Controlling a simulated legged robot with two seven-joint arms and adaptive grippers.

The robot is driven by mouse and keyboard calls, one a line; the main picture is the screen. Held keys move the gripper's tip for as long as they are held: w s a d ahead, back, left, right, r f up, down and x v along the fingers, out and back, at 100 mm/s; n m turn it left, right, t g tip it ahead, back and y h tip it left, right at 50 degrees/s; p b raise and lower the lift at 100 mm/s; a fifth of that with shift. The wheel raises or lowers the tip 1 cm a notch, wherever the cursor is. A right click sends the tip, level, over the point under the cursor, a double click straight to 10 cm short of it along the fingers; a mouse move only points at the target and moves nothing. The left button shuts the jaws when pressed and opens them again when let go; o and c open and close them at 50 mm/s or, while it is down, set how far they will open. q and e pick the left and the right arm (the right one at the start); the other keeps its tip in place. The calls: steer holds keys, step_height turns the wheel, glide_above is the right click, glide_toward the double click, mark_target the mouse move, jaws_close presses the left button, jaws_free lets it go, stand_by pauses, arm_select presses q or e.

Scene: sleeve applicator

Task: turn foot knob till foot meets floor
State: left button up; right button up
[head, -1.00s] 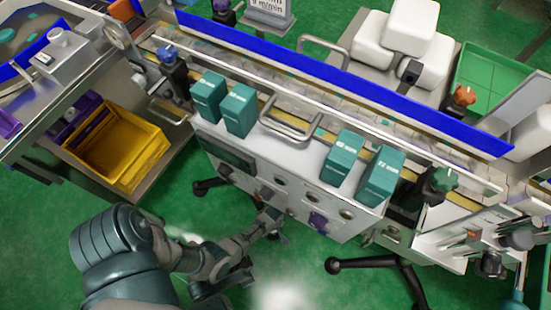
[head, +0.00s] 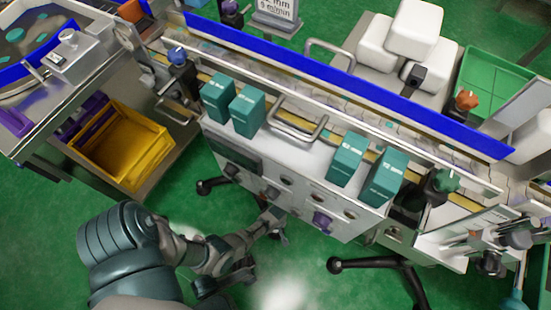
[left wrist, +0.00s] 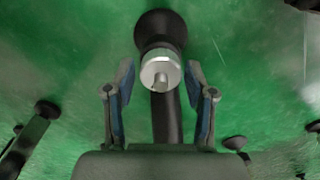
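In the left wrist view a silver round knob (left wrist: 160,74) with a short stub on its face sits over a black rounded foot (left wrist: 161,30). A black leg (left wrist: 165,118) runs from it toward my palm. My left gripper (left wrist: 159,80) is open. Its two blue-padded fingers stand on either side of the knob, with a gap on each side. In the head view my left gripper (head: 277,222) is low in front of the machine's front panel (head: 292,192); the knob cannot be made out there. Whether the foot touches the floor cannot be told. My right gripper is not in view.
A black floor leg (head: 365,263) extends right of my left gripper, and another foot (head: 206,187) shows at left. Teal boxes (head: 384,178) stand on the machine's ledge. A yellow bin (head: 125,148) is at left. Green floor (head: 330,292) is open in front.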

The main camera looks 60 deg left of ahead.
arm_select(q)
step_height(320, 180, up, 12)
stand_by(0.9)
stand_by(0.4)
